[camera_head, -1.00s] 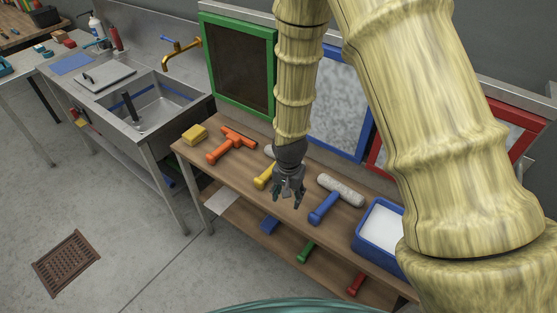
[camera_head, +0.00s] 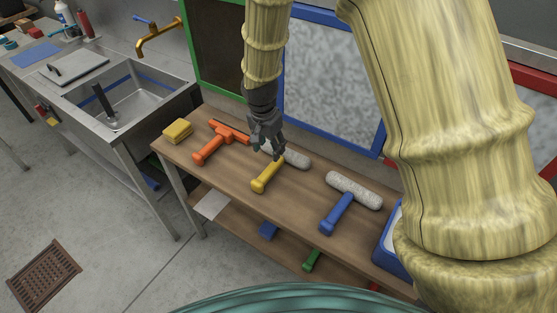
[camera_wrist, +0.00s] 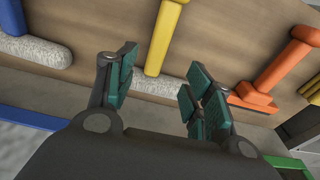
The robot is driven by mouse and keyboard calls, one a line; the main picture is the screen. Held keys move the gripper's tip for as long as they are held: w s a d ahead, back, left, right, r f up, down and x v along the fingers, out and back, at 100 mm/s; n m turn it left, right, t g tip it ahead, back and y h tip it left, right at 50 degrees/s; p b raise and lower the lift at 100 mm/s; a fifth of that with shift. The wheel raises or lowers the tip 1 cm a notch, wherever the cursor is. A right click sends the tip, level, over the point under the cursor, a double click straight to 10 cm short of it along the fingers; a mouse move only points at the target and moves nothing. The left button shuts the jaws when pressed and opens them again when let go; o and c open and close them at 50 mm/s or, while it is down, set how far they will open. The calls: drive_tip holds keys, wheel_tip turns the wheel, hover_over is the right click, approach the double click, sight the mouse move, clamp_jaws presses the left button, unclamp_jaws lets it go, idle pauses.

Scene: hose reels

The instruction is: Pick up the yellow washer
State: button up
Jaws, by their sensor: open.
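The yellow washer lies on the wooden bench top, with a yellow handle (camera_head: 268,174) and a fluffy grey roller head (camera_head: 297,158). In the head view my gripper (camera_head: 270,151) hangs over the washer where the handle meets the head, and covers part of the head. In the wrist view the yellow handle (camera_wrist: 164,40) runs up from between my open fingers (camera_wrist: 160,84), and part of the grey head shows behind them. My fingers are apart and nothing is held between them. I cannot tell exactly how far above the washer they are.
On the wooden bench (camera_head: 232,186) an orange squeegee (camera_head: 213,144) and a yellow sponge (camera_head: 177,130) lie to the left. A blue-handled washer (camera_head: 337,212) lies to the right, then a blue tray (camera_head: 385,253). Framed panels stand behind. A lower shelf holds more tools.

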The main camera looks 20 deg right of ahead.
sight(273, 165)
drive_tip(key=shift+s+f, duration=0.15)
drive_tip(key=shift+f, duration=0.15)
drive_tip(key=f, duration=0.2)
drive_tip(key=f+p, duration=0.1)
drive_tip(key=shift+w+d+f, duration=0.25)
drive_tip(key=shift+w+f, duration=0.05)
drive_tip(key=shift+d+f+p, duration=0.15)
drive_tip(key=shift+f+p, duration=0.5)
drive_tip(key=shift+f, duration=0.6)
drive_tip(key=shift+w+d+f+p, duration=0.15)
drive_tip(key=shift+f+p, duration=0.15)
drive_tip(key=shift+f, duration=0.6)
drive_tip(key=shift+s+d+f+p, duration=0.1)
drive_tip(key=shift+f+p, duration=0.2)
drive_tip(key=shift+f, duration=0.6)
drive_tip(key=shift+c, duration=0.4)
clamp_jaws()
drive_tip(key=shift+r, duration=0.2)
